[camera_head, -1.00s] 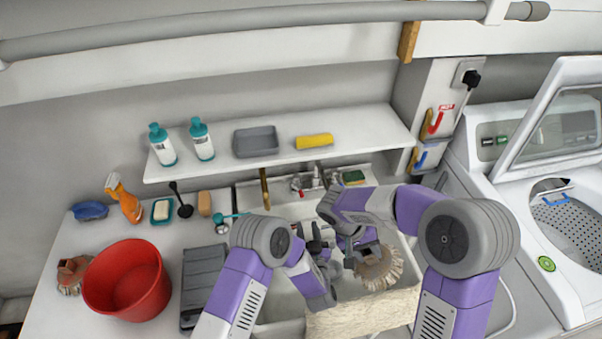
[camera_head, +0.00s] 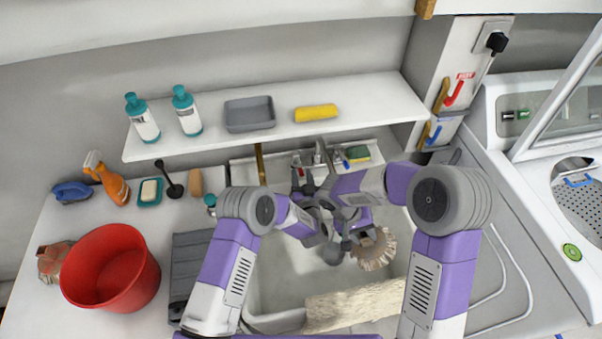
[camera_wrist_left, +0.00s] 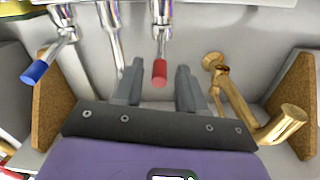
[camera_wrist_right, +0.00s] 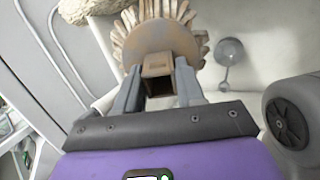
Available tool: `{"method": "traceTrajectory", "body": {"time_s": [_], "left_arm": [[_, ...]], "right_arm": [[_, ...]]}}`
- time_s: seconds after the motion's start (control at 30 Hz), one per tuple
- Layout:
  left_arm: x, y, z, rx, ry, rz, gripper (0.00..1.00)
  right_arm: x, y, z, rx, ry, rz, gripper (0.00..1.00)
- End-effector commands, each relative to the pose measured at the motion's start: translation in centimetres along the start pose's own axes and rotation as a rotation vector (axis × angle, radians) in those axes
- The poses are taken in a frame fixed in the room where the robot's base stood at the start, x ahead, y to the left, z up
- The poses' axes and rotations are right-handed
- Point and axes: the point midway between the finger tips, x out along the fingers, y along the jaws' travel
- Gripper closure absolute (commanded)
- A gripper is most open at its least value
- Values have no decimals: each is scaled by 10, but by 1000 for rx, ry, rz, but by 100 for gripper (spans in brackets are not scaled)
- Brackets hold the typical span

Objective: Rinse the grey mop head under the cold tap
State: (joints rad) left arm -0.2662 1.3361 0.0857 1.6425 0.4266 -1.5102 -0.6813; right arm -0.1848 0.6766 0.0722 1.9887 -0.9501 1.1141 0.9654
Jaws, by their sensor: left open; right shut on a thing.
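A round mop head (camera_head: 372,252) with a brown socket and pale beige fringe hangs over the sink (camera_head: 285,290). My right gripper (camera_wrist_right: 158,90) is shut on the square socket of the mop head, clear in the right wrist view (camera_wrist_right: 150,38). My left gripper (camera_wrist_left: 158,85) is open at the back of the sink. Between its fingertips in the picture is the red-tipped tap handle (camera_wrist_left: 160,72); contact is not clear. The blue-tipped tap handle (camera_wrist_left: 38,70) is left of it there. A chrome spout (camera_head: 319,155) stands between the handles. No water shows.
A brass tap (camera_wrist_left: 245,105) stands beside the left gripper. A pale fluffy cloth (camera_head: 352,305) hangs over the sink's front edge. A red bucket (camera_head: 112,280) and another fringed head (camera_head: 50,262) are at left. A shelf (camera_head: 290,138) overhangs the back.

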Motion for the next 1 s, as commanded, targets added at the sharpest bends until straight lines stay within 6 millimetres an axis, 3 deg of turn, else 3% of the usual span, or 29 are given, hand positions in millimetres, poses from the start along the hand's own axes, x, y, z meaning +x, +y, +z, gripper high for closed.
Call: {"method": "traceTrajectory", "body": {"time_s": [0.2,0.5,0.77,1.0], "left_arm": [[19,1,0,0,0,1,60],[21,1,0,1,0,2,60],[21,1,0,1,0,2,98],[21,1,0,0,0,2,100]], "right_arm": [[2,-1,0,0,0,0,100],[2,-1,0,0,0,0,100],[2,-1,0,0,0,0,100],[2,-1,0,0,0,0,100]]}}
